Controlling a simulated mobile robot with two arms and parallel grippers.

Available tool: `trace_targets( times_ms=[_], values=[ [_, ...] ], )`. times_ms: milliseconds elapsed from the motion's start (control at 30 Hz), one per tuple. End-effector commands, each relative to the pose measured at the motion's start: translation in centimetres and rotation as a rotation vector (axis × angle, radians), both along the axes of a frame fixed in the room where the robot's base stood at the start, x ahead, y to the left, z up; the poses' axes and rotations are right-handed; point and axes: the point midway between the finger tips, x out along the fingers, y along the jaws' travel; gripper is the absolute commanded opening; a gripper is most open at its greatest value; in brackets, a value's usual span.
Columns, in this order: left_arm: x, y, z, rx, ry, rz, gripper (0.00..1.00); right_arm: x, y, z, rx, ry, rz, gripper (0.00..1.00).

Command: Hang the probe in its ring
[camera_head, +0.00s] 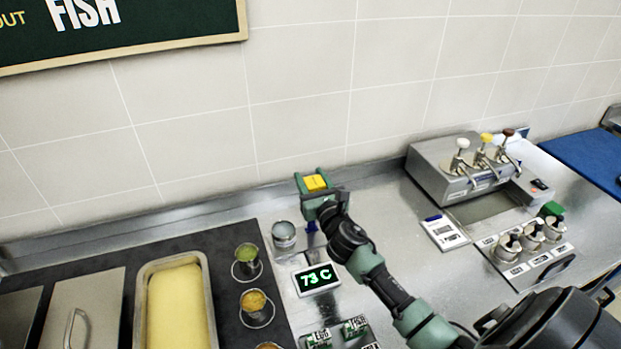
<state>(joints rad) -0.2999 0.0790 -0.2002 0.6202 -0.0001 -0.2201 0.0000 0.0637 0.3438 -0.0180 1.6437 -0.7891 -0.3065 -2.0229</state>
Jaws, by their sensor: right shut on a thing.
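My right gripper (315,188), with green fingers, is above the steel counter near the back wall. It is shut on what looks like the probe, mostly hidden by the fingers; a yellow patch shows on top between them. A small blue piece (311,227) shows just below the gripper; I cannot tell whether it belongs to the probe. A small steel cup (284,235) stands below and left of the gripper, apart from it. A display (317,279) reads 73 C. I cannot clearly make out the probe's ring. My left gripper is out of view.
A long pan (143,300) of yellow food and small cups (247,261) sit on the dark left surface. Steel counter (385,215) is clear right of the gripper.

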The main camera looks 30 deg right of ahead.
Motion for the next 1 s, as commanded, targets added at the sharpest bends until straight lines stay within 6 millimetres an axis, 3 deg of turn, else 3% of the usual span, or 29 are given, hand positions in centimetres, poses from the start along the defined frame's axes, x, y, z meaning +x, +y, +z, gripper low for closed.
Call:
trace_targets(
  times_ms=[567, 1000],
  values=[
    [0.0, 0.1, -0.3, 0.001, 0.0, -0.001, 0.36, 0.0, 0.0, -0.4, 0.001, -0.001, 0.0, 0.04],
    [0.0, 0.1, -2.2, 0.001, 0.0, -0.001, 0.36, 0.0, 0.0, -2.6, 0.001, 0.0, 0.0, 0.04]
  ],
)
